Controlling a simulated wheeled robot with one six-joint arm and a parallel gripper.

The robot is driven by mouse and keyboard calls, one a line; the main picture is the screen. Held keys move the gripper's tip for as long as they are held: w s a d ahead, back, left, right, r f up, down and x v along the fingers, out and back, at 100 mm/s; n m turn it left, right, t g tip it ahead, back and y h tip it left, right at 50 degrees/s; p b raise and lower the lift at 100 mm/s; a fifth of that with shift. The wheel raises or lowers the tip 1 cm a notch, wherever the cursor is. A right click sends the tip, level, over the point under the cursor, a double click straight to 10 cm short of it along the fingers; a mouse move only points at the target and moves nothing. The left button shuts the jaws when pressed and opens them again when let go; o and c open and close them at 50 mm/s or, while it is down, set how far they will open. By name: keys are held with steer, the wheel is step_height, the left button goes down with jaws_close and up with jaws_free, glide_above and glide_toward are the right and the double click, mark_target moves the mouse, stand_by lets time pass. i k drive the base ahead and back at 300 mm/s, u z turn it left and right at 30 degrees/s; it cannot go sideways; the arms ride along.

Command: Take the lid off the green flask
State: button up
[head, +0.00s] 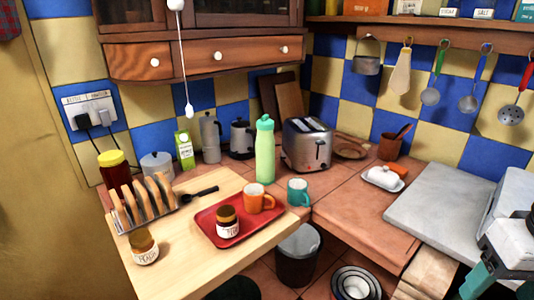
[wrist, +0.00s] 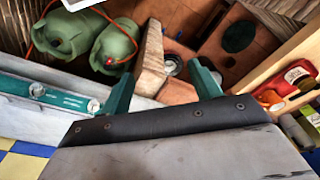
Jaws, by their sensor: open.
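The pale green flask (head: 265,160) stands upright on the counter, left of the toaster and behind the mugs in the head view. Its darker green lid (head: 265,123), with a small loop on top, sits on the flask. My gripper is partly in view at the lower right corner of the head view (head: 497,287), far from the flask and cut off by the picture edge. In the wrist view its two teal fingers (wrist: 161,72) are spread apart with nothing between them. I do not make out the flask in the wrist view.
Around the flask are the toaster (head: 307,145), an orange mug (head: 257,199), a teal mug (head: 298,191) and a red tray (head: 212,233). A toast rack (head: 146,203) stands further left. A light cord (head: 186,75) hangs above, left of the flask. A grey slab (head: 440,205) lies right.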

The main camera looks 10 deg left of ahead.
mark_target(265, 123)
steer(key=u, duration=0.55)
steer(key=k, duration=0.65)
steer(key=u, duration=0.65)
steer(key=i, duration=1.15)
steer(key=z, duration=0.75)
